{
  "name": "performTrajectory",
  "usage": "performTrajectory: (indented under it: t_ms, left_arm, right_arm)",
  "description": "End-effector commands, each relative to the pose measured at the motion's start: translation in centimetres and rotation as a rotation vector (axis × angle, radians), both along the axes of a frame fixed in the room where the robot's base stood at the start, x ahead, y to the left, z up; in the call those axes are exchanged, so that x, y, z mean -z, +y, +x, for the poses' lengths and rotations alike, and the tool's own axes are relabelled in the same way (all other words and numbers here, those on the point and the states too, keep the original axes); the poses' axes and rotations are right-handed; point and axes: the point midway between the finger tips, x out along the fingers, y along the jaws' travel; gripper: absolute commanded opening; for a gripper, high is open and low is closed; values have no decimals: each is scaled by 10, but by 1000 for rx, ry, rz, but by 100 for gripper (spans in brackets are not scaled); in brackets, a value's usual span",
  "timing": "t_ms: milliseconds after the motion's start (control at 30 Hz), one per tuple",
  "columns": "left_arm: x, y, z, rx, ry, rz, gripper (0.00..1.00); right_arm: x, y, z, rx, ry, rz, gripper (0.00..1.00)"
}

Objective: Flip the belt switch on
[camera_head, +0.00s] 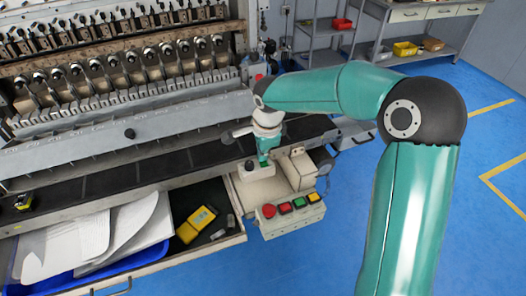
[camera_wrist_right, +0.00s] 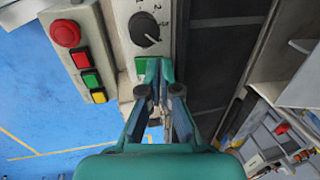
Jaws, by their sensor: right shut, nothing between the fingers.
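My right gripper (camera_head: 264,158) reaches down over the small light panel (camera_head: 258,185) on the machine's front, its fingers shut and empty. In the right wrist view, the shut fingertips (camera_wrist_right: 158,68) are beside and partly over a green switch (camera_wrist_right: 140,66) on that panel. I cannot tell whether they touch it or which way it is set. A black rotary knob (camera_wrist_right: 145,29) with a printed scale is on the same panel, just beyond the fingertips. No label naming the belt switch is readable. The dark belt (camera_head: 120,178) runs along the machine. My left gripper is not in view.
A button box with a red mushroom button (camera_wrist_right: 66,33) and red, green and yellow buttons is close beside the panel. An open drawer holds white sheets (camera_head: 95,240) and a yellow device (camera_head: 196,222). A row of winder spindles stands behind. Blue floor is clear at right.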

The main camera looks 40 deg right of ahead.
Motion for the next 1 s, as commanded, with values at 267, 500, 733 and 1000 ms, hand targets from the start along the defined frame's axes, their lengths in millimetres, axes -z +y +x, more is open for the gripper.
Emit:
performTrajectory:
  t_ms: [267, 500, 733, 1000]
  left_arm:
    - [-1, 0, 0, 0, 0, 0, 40]
    - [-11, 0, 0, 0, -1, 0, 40]
    - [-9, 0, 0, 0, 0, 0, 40]
    - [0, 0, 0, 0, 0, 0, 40]
  right_arm:
    - [0, 0, 0, 0, 4, 1, 0]
    - [5, -2, 1, 2, 73, 16, 0]
    - [6, -1, 0, 1, 72, 15, 0]
    - [7, 1, -11, 2, 77, 16, 0]
